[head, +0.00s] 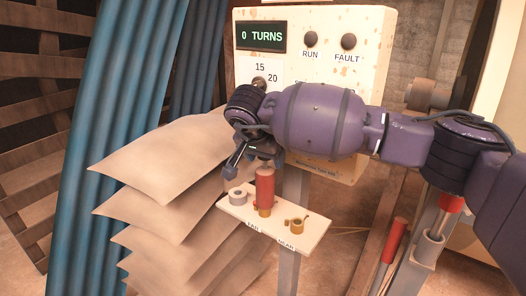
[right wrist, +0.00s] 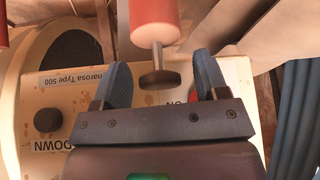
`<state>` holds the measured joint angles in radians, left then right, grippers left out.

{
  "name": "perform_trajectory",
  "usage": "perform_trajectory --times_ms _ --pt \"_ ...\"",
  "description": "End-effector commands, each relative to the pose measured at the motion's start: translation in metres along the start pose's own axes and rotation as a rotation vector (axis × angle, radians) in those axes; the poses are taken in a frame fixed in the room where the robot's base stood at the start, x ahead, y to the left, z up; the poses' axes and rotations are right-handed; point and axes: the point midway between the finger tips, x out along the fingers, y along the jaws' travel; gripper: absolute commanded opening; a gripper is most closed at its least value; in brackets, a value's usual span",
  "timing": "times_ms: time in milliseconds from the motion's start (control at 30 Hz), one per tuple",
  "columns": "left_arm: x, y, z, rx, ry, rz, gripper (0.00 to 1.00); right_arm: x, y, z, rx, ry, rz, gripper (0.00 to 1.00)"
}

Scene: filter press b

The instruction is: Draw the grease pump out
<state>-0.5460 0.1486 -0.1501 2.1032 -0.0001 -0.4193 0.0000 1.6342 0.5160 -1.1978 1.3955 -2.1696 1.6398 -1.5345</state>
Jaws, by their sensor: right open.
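The grease pump, which I take to be the upright red cylinder (head: 264,187) with a brass foot, stands on a small pale shelf (head: 272,225). In the right wrist view the red body (right wrist: 154,20) ends in a pale neck and a dark round knob (right wrist: 160,79). My right gripper (head: 254,158) is over the top of the pump, its fingers pointing down. In the right wrist view the gripper (right wrist: 160,84) is open, with one finger on each side of the knob and a gap to both. In the head view the knob is hidden. My left gripper is out of view.
A grey ring (head: 237,197) and a small brass cup (head: 296,225) flank the pump on the shelf. A control panel (head: 268,14) showing "0 TURNS" stands behind. Stacked tan sacks (head: 160,150) lie left; red-handled rods (head: 392,241) stand right.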

Motion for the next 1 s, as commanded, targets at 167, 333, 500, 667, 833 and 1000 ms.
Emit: perform_trajectory --times_ms 167,333,500,667,833,1000 --pt "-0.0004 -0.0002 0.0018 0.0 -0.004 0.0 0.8 0.0011 0.0 -0.0002 0.0 0.0 -0.001 0.67" --pt "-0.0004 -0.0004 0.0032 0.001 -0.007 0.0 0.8 0.001 0.0 -0.0001 0.0 0.0 0.0 0.6" --pt "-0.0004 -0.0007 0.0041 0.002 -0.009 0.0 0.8 0.001 0.0 -0.0001 0.0 0.0 0.0 0.34" --pt "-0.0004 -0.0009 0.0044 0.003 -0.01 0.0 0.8 0.001 0.0 0.0 0.0 0.0 0.0 0.09" --pt "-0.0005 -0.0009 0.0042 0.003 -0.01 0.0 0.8 -0.0002 -0.0001 -0.0008 0.0 0.001 -0.001 0.0" --pt "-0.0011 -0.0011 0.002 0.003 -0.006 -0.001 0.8 -0.004 -0.0001 -0.0031 0.001 0.002 -0.002 0.0"
